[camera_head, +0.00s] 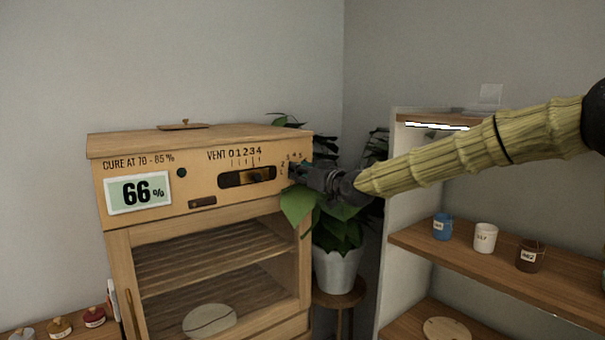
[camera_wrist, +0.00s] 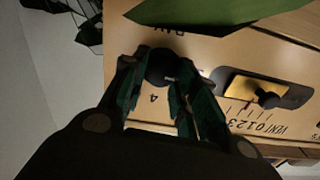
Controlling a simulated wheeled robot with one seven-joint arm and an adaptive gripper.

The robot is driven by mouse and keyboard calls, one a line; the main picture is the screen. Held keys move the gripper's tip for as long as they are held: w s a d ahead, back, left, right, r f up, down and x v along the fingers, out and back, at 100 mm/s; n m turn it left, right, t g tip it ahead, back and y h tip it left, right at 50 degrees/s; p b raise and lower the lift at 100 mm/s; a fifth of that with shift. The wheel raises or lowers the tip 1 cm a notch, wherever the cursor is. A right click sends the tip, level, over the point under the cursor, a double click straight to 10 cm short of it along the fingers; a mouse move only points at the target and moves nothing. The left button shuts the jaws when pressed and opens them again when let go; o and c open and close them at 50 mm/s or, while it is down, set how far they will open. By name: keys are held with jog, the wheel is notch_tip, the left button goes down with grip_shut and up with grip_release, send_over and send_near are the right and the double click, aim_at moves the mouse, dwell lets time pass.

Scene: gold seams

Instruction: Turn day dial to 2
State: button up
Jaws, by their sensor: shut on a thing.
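The day dial is a round black knob (camera_wrist: 162,62) on the cabinet's wooden front panel, with the word DAY printed near it. In the wrist view my gripper (camera_wrist: 161,78) reaches the panel with its dark green fingers on both sides of the knob, shut on it. A printed 4 shows between the fingers; most other dial numbers are hidden there. A small pale mark shows on the knob, but I cannot tell which number it points to. In the head view my gripper (camera_head: 298,172) covers the dial at the panel's right end, with small numbers above it.
Left of the dial is the vent slider (camera_head: 262,174) in its slot. A display (camera_head: 139,193) reads 66%. A potted plant (camera_head: 335,265) stands right of the cabinet, its leaves close to my gripper. A shelf (camera_head: 480,262) with several small cups is at the right.

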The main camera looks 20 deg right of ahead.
jog(key=m+b, duration=0.2)
jog(key=m, duration=0.3)
jog(key=shift+w+d+r+b, duration=0.1)
jog(key=shift+d+r+b, duration=0.1)
jog(key=shift+r+b, duration=0.2)
jog(key=shift+r, duration=0.1)
jog(key=o, duration=0.8)
jog(key=shift+o, duration=1)
jog(key=shift+w+f, duration=0.15)
jog(key=shift+f, duration=0.05)
jog(key=v, duration=1.2)
jog(key=shift+f, duration=0.15)
jog(key=shift+w+a+f, duration=0.1)
